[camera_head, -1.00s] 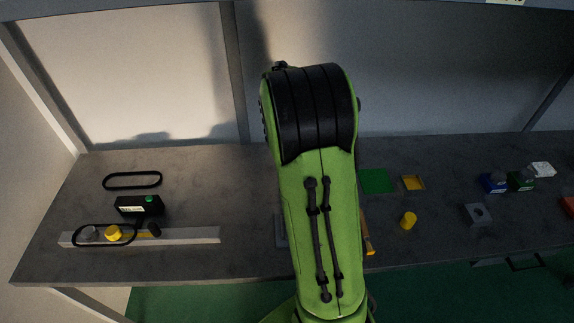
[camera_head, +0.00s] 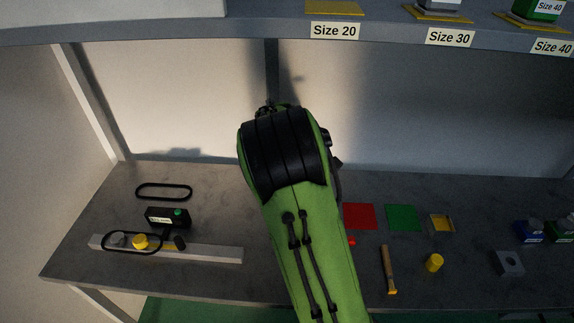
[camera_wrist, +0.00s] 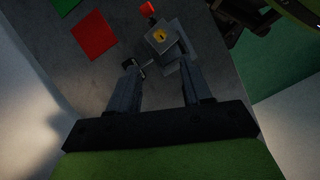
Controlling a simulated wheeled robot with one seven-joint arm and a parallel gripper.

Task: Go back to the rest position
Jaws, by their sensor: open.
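My gripper (camera_wrist: 158,70) is open, with its two fingers spread apart in the wrist view. Nothing is held between the fingers. Beyond the fingertips stands a grey block-like fixture (camera_wrist: 170,60) with a yellow spot on top (camera_wrist: 160,35). A red knob (camera_wrist: 148,9) shows beside the fixture. I cannot tell whether a finger touches the fixture. In the head view my green and black arm fills the middle and hides my gripper and most of the fixture; a small red knob (camera_head: 351,240) shows at the arm's right edge.
A red square (camera_head: 359,217), a green square (camera_head: 403,218), a hammer-like tool (camera_head: 388,270), a yellow cylinder (camera_head: 434,262) and a grey block (camera_head: 509,263) lie right of my arm. A belt loop (camera_head: 163,191) and black box (camera_head: 168,217) lie left. A labelled shelf (camera_head: 400,40) hangs above.

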